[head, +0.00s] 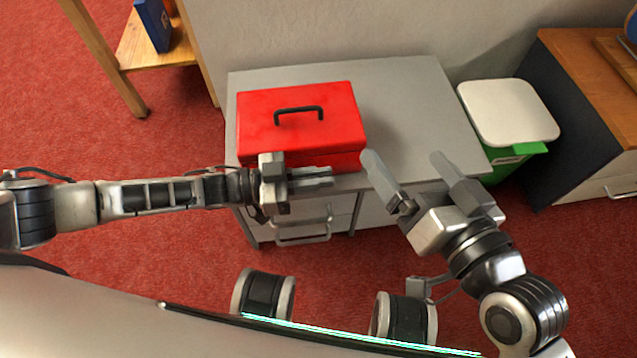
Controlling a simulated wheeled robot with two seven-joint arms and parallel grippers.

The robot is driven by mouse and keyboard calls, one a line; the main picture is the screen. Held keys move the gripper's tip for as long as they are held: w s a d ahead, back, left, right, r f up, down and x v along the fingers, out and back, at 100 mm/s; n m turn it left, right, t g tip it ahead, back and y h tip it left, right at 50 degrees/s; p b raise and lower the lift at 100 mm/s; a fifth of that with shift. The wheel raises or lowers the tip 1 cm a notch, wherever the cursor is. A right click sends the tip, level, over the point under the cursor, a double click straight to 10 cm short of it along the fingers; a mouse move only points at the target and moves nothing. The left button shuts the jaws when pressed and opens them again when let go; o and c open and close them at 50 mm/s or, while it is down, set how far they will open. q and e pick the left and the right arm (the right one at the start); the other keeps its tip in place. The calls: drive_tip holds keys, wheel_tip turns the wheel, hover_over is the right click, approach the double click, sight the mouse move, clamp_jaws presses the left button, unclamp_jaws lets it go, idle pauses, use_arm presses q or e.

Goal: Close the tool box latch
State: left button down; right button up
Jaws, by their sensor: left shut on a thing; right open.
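A red tool box (345,115) with a black handle (299,112) on its lid sits on the grey cabinet (415,95), toward the left. Its lid looks down. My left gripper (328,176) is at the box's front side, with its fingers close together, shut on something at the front. The latch is not visible; the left gripper covers that part of the front, so I cannot make out what it grips. My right gripper (406,160) is open and empty, to the right of the box, over the cabinet's front edge.
The cabinet top right of the box is clear. Drawers with handles (303,239) face me below. A green bin with a white lid (508,110) stands to the right, beside a wooden-topped cabinet (590,75). A wooden shelf (140,48) with a blue book stands at the back left.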

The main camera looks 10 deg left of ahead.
use_arm(q)
drive_tip(key=shift+w+a+r, duration=0.1)
drive_tip(key=shift+w+a, duration=0.05)
drive_tip(key=shift+w, duration=0.1)
drive_tip(key=c, duration=1.8)
unclamp_jaws()
drive_tip(key=shift+o, duration=0.2)
drive_tip(key=shift+s+a, duration=0.1)
drive_tip(key=shift+a, duration=0.1)
drive_tip(key=p+v, duration=0.1)
drive_tip(key=v, duration=1.4)
drive_tip(key=shift+a+p, duration=0.2)
drive_tip(key=shift+p, duration=0.2)
use_arm(e)
drive_tip(key=shift+s+d+f+n+g+h, duration=0.1)
drive_tip(key=shift+d+f+n+g+h, duration=0.2)
drive_tip(key=shift+f+n+g, duration=0.15)
use_arm(q)
drive_tip(key=shift+s, duration=0.1)
